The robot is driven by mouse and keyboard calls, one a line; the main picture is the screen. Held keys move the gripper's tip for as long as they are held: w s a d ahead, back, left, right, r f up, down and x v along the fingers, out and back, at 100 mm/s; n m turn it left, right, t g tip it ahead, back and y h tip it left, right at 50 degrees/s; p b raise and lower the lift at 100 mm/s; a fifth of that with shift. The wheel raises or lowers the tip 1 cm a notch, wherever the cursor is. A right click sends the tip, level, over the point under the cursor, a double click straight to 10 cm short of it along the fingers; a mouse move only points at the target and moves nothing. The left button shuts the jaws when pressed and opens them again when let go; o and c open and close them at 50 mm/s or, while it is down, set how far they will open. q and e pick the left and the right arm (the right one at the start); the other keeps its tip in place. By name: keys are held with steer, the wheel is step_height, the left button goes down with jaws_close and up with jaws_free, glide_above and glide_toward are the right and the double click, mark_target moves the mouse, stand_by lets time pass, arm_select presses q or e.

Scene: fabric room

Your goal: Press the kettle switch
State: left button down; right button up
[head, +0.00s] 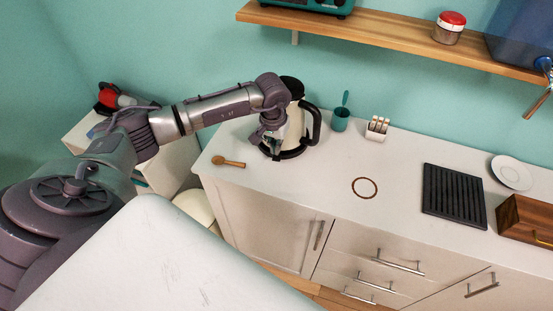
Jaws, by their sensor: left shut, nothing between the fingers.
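The kettle (296,125) stands upright on the white counter near its left end. It has a pale body, a black lid, a black base and a black handle on its right side. My left arm reaches in from the left, and my left gripper (268,143) points down at the kettle's front left side, low near the base. The gripper is shut with nothing in it. It overlaps the kettle in the picture, and I cannot tell whether it touches. The kettle switch is not discernible; the gripper may hide it. My right gripper is not in view.
A wooden spoon (229,162) lies left of the kettle. A teal cup (341,120) and a small white holder (377,128) stand to its right. Farther right are a brown ring (364,188), a black ridged rack (453,195) and a white plate (511,173). A wooden shelf (400,37) hangs above.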

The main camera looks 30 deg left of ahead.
mark_target(276, 158)
arm_select(q)
steer(key=shift+w+f+b, duration=0.15)
steer(key=shift+f+b, duration=0.35)
steer(key=shift+f, duration=1)
